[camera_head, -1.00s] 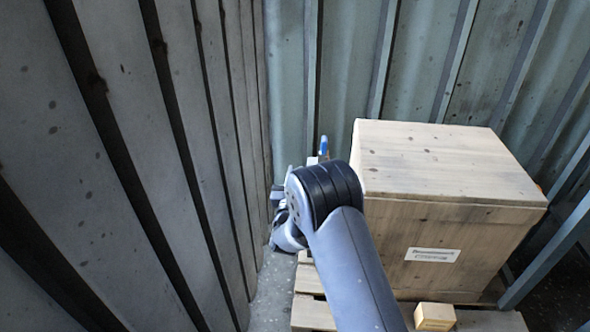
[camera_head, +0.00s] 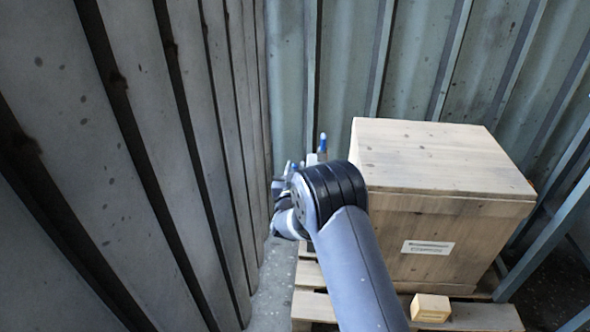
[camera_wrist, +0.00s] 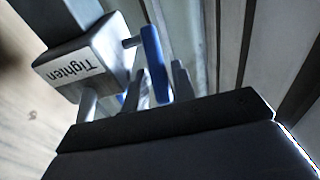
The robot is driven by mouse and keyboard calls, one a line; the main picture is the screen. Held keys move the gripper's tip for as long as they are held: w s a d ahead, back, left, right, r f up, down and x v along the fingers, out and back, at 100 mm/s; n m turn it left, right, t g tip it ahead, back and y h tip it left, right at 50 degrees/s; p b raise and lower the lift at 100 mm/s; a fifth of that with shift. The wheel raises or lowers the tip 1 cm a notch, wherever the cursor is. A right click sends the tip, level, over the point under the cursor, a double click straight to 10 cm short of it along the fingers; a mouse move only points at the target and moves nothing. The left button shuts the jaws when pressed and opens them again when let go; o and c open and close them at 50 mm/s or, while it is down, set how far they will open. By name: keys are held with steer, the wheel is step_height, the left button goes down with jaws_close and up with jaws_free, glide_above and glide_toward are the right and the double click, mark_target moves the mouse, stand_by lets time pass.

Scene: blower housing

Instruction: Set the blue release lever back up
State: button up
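The blue release lever (camera_head: 323,143) shows as a small upright blue tip just past my arm's black joint in the head view. In the wrist view the blue lever (camera_wrist: 155,62) is a flat bar close in front of my gripper (camera_wrist: 155,92), beside a grey block (camera_wrist: 88,62) with a "Tighten" label that reads upside down. Grey finger-like parts stand close around the lever's lower end. I cannot tell whether they touch it or how far apart the fingers are. In the head view my arm's wrist and joint hide the gripper's tips and most of the fixture.
A large wooden crate (camera_head: 440,165) stands on a pallet (camera_head: 470,318) to the right of my arm. A small wooden block (camera_head: 431,308) sits at the pallet's front. A ribbed grey wall (camera_head: 130,150) runs close on the left, with a narrow strip of floor between.

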steer(key=s+f+p, duration=0.1)
steer(key=s+p, duration=0.1)
steer(key=s, duration=0.8)
steer(key=shift+s+a+f, duration=0.2)
steer(key=shift+s, duration=0.2)
